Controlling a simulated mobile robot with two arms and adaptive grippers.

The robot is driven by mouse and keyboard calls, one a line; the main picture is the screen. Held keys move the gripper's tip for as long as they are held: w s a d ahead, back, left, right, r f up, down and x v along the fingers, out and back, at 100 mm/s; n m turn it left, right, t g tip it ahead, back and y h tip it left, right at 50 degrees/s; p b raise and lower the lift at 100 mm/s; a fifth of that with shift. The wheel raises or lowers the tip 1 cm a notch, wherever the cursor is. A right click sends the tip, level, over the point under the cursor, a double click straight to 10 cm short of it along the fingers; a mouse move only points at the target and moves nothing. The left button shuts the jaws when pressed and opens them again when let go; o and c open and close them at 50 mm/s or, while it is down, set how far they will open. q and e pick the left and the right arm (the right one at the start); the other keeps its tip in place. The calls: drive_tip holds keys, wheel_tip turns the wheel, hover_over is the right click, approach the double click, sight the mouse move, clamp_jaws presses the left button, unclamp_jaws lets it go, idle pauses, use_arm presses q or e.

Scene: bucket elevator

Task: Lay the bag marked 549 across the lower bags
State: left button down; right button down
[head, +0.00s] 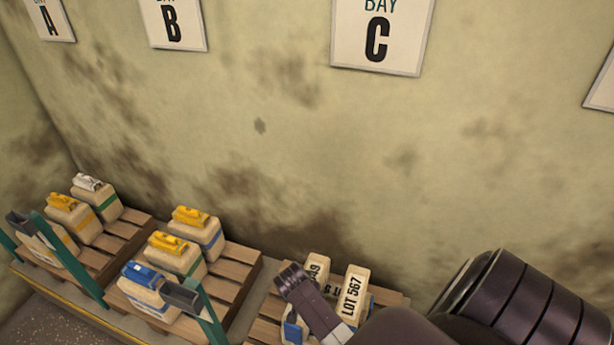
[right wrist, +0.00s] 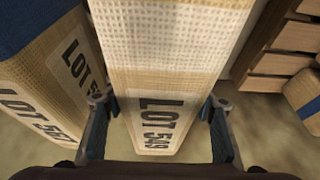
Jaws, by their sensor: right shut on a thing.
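The bag marked 549 (right wrist: 170,70) is a tan woven bag with its label facing the right wrist camera. My right gripper (right wrist: 163,125) has a finger on each side of it and is shut on it. In the head view, the end of the bag (head: 318,266) shows just beyond my right gripper (head: 292,283), with its label partly hidden. The bag marked 567 (head: 354,292) is beside it on the right, over the pallet. In the right wrist view, bags with lot labels (right wrist: 40,75) are at left; one label reads 567. The lower bags are mostly hidden by my arm. My left gripper is out of view.
The pallet (head: 390,297) under these bags stands by the stained wall (head: 260,125), below the Bay C sign (head: 382,35). Two more pallets (head: 235,270) at left carry bags with yellow, white or blue tops. Green posts (head: 210,315) stand in front of them.

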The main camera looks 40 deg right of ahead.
drive_tip(key=shift+w+r, duration=0.2)
drive_tip(key=shift+w, duration=0.05)
drive_tip(key=c, duration=1.3)
unclamp_jaws()
drive_tip(key=o, duration=0.5)
drive_tip(key=shift+s, duration=0.15)
drive_tip(key=shift+s+a+f, duration=0.1)
drive_tip(key=shift+s+f, duration=0.15)
drive_tip(key=shift+f, duration=0.05)
drive_tip(key=shift+a+r, duration=0.1)
drive_tip(key=shift+r, duration=0.3)
drive_tip(key=v, duration=1.1)
drive_tip(key=shift+w+r, duration=0.1)
drive_tip(key=shift+r, duration=0.15)
